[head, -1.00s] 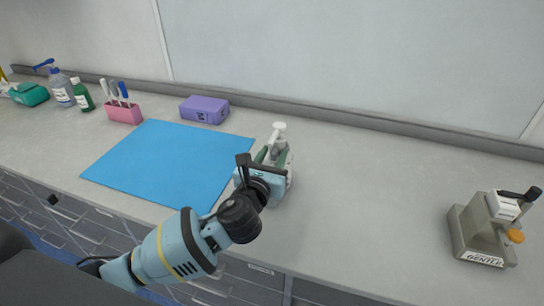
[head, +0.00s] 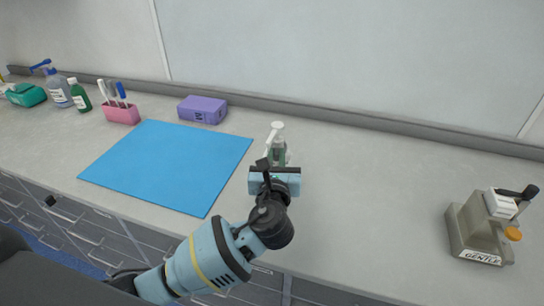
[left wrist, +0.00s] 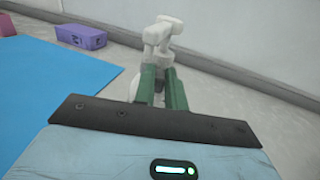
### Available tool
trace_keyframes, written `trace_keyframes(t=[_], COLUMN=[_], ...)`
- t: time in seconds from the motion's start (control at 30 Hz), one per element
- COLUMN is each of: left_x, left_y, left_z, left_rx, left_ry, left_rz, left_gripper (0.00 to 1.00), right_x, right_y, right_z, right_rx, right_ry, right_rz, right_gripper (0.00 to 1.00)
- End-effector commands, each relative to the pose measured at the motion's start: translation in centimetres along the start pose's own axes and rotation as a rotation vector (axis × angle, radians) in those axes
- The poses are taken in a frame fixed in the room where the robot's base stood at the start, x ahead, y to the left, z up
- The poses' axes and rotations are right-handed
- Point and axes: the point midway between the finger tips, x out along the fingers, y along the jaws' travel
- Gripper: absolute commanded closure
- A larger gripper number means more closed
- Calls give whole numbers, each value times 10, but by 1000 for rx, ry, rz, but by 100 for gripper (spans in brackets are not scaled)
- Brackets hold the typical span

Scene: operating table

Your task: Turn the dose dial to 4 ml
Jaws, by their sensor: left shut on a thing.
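A white dispenser (head: 277,127) with a pump head and side nozzle stands on the counter, right of the blue mat. In the left wrist view its white head (left wrist: 162,30) shows at the top middle. My left gripper (head: 278,157) reaches it from the front, its green fingers (left wrist: 162,84) close together and shut on the dispenser's dose dial at its near side. The dial and its scale are hidden behind the fingers and gripper body, so its setting cannot be read. My right gripper is not in view.
A blue mat (head: 165,165) lies left of the dispenser. A purple box (head: 203,110), a pink holder (head: 122,113) and bottles (head: 80,95) stand behind and left. A grey device (head: 475,235) with a black handle stands far right. The counter between is clear.

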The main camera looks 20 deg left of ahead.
Motion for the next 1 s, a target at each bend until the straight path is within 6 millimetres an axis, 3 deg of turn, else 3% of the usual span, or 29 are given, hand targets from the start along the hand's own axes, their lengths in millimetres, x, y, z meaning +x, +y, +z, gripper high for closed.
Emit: trace_keyframes(t=[0.5,1.0], left_x=[4,8], left_y=[-23,-28], left_z=[-1,-1], left_rx=[1,1], left_ry=[3,1], left_rz=[396,523], left_gripper=[100,100], right_x=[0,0], right_y=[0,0], right_z=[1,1], right_rx=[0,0], right_ry=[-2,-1], right_rz=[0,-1], right_gripper=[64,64])
